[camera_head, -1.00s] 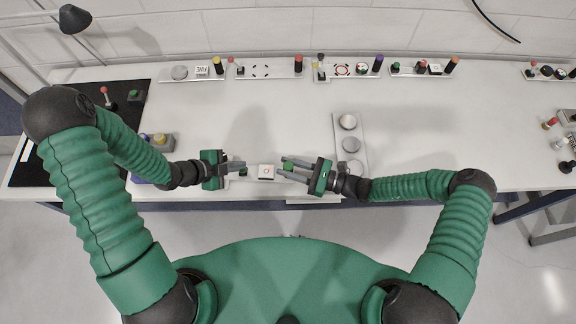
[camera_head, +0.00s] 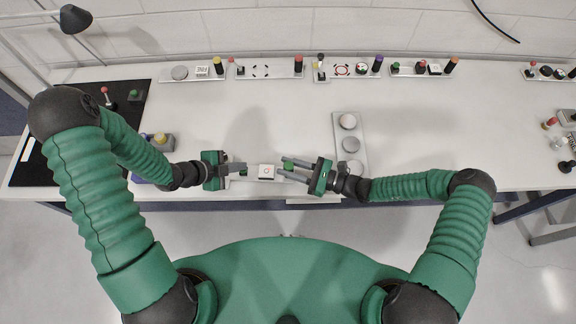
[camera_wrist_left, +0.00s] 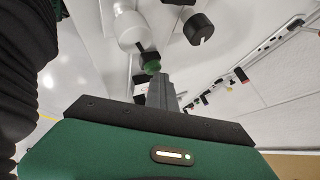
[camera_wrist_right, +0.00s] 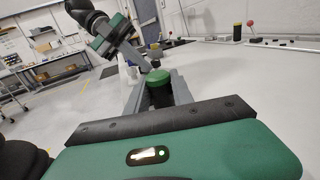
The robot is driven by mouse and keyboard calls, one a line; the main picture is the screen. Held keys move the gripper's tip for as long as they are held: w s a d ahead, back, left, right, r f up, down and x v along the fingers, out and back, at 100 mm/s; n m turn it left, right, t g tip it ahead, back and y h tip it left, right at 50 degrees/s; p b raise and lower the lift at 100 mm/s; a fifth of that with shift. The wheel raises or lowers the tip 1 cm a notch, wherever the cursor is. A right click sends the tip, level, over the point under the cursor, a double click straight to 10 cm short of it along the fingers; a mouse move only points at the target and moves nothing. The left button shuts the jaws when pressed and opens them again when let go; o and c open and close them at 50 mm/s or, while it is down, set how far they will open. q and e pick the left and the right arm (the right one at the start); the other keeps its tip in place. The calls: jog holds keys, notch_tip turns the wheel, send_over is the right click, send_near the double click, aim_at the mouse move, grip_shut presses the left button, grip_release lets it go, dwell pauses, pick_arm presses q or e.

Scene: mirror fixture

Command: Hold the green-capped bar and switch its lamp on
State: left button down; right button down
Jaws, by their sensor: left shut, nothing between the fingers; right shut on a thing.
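The green-capped bar is a white bar (camera_head: 255,179) at the table's front edge, between my grippers. It carries a white block with a red ring (camera_head: 266,171). My right gripper (camera_head: 284,169) is shut on its black post with a green cap (camera_wrist_right: 158,78), seen between the fingers in the right wrist view. My left gripper (camera_head: 243,167) is shut and empty at the bar's left end, close to a small green knob (camera_wrist_left: 151,63). Whether it touches the knob I cannot tell. A white round part (camera_wrist_left: 129,29) and a black round part (camera_wrist_left: 199,28) show beyond. No lit lamp is discernible.
A grey box with a yellow button (camera_head: 162,142) and a black mat (camera_head: 40,171) lie left. Several control bars (camera_head: 270,68) line the back wall. The middle table is clear.

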pick_arm(q)
jog(key=shift+s+f, duration=0.15)
jog(key=shift+f, duration=0.05)
jog(key=shift+r, duration=3.4)
